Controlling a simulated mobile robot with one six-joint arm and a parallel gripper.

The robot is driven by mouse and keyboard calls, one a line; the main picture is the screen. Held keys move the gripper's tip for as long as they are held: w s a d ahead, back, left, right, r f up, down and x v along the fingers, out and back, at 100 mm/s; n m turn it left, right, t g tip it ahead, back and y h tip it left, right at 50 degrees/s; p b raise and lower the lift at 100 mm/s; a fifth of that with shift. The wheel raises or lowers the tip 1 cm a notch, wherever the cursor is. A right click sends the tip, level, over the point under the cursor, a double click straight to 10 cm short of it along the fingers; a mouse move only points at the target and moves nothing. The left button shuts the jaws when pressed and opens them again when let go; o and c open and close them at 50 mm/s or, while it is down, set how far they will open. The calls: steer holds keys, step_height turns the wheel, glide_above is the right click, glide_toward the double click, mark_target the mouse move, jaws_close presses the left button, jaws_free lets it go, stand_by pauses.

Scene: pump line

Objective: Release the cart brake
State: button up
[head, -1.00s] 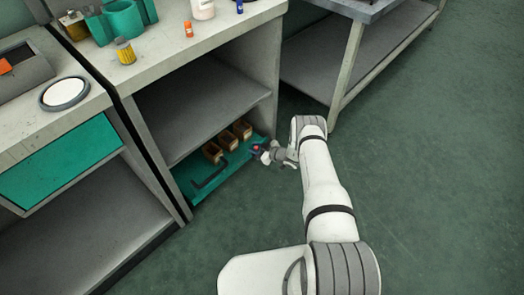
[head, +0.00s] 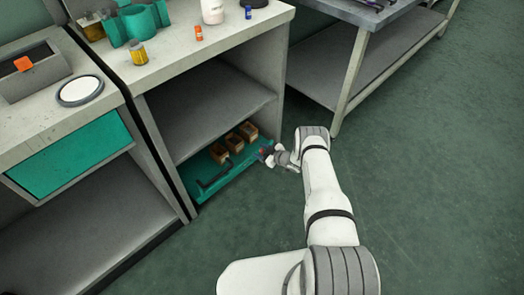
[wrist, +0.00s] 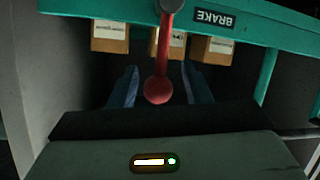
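The teal cart (head: 212,181) sits in the lower bay of a bench in the head view. In the wrist view its teal rail (wrist: 265,22) carries a "BRAKE" label (wrist: 213,19), seen upside down. A red brake lever with a ball knob (wrist: 158,90) hangs from a grey pivot (wrist: 172,5) beside the label. My gripper (wrist: 160,88) is open, with one finger on each side of the knob and visible gaps between. In the head view my gripper (head: 268,152) is at the cart's right end, and the lever is mostly hidden there.
Three wooden boxes (head: 233,142) stand on the cart, and a black handle (head: 214,177) is at its near left. The bench shelf (head: 215,112) is above the cart, and a side panel (head: 262,75) stands beside it. The floor (head: 430,190) to the right is clear.

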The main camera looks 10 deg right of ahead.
steer(key=shift+d+r, duration=0.1)
steer(key=shift+s+d+r+p, duration=0.15)
steer(key=shift+r+p, duration=0.1)
steer(key=shift+p, duration=0.5)
steer(key=p+v, duration=0.7)
steer(key=p, duration=0.2)
steer(key=shift+f, duration=0.25)
steer(key=shift+s, duration=0.1)
